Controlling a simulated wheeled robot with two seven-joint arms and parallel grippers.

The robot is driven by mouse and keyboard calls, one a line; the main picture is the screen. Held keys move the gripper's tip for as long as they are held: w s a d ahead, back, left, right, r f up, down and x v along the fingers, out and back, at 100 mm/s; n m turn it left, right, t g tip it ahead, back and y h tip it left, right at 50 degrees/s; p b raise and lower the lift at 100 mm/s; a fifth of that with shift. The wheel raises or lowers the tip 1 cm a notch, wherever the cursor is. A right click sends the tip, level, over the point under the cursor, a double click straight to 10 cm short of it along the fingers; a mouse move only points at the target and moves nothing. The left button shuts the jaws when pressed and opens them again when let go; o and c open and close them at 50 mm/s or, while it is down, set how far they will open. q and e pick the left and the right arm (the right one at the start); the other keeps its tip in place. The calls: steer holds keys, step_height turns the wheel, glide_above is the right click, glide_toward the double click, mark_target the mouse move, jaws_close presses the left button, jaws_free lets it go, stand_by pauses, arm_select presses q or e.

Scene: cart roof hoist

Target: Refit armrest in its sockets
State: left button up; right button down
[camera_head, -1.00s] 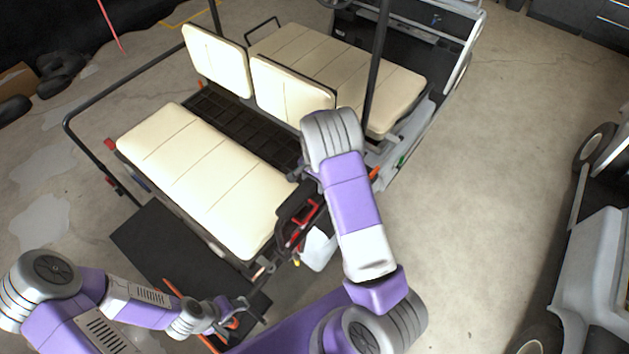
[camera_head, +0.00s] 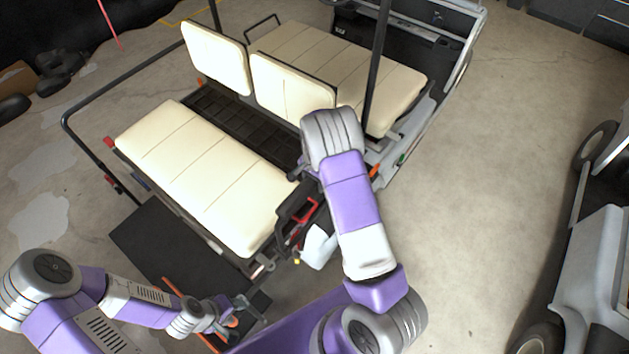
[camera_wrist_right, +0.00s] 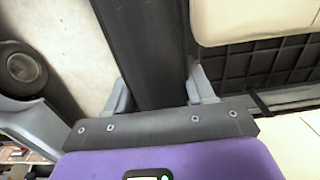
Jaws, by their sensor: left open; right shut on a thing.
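The armrest is a dark padded bar (camera_wrist_right: 143,45). My right gripper (camera_wrist_right: 160,92) is shut on it, with one grey finger on each side. In the head view the armrest (camera_head: 293,203) is beside the near right end of the rear cream bench (camera_head: 205,180), partly hidden by my right gripper (camera_head: 302,172) and wrist. I cannot make out the sockets or tell whether the armrest touches them. My left gripper (camera_head: 245,311) is open, low at the front, near the dark footplate's near corner and apart from the armrest.
A black rail (camera_head: 88,150) runs around the cart's left side. A dark footplate (camera_head: 165,255) lies before the bench. Red parts (camera_head: 304,210) and a white container (camera_head: 318,247) sit by the armrest. Another vehicle (camera_head: 595,265) stands at right, with clear floor between.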

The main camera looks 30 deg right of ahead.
steer(key=shift+f, duration=0.15)
steer(key=shift+c, duration=1.6)
jaws_free()
step_height(320, 180, up, 8)
steer(key=shift+f, duration=0.15)
steer(key=shift+s+f, duration=0.1)
